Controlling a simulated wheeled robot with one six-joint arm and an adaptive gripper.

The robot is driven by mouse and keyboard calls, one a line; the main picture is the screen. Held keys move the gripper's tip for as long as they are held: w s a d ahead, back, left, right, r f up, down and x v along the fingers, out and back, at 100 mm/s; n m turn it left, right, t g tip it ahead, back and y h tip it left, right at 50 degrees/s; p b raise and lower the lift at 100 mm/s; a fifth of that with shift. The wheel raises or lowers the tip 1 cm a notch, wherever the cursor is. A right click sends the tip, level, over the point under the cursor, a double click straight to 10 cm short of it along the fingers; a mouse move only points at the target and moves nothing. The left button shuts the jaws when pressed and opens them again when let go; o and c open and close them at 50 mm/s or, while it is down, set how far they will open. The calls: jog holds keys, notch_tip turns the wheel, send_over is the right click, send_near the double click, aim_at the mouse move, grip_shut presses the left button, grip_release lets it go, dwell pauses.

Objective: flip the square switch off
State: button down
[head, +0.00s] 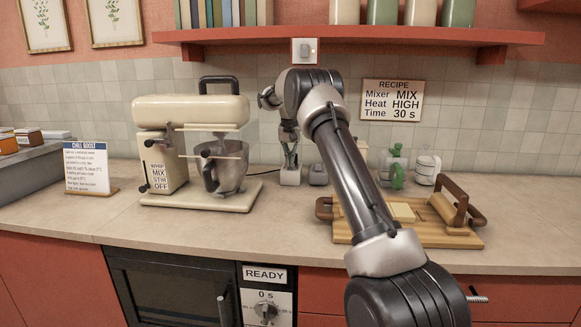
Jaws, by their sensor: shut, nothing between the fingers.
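The square switch (305,50) is a grey button on a white plate on the wall, just below the red shelf. My gripper (289,142) hangs below the wrist, seen small and partly hidden by my own arm. I cannot tell the switch's exact tilt.
A red shelf (350,36) with books and canisters overhangs the switch. A cream mixer (190,125) stands left of my gripper.

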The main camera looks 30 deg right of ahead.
jog(key=shift+r, duration=3)
jog(key=shift+w+n, duration=0.25)
jog(key=shift+n, duration=0.05)
notch_tip(320, 180, down, 6)
jog(key=s+n, duration=0.1)
jog(key=s, duration=0.2)
jog(key=s+a+r+n+t, duration=0.1)
jog(key=s+a+r, duration=0.2)
jog(key=s, duration=1.3)
jog(key=s+a+r+n+t, duration=0.1)
jog(key=s+a, duration=0.5)
jog(key=s, duration=1.1)
jog(key=s+a+r+n+t+y, duration=0.1)
jog(key=s+a+r+n, duration=0.2)
jog(key=s, duration=1.4)
jog(key=shift+a+r, duration=0.65)
jog(key=shift+r, duration=0.35)
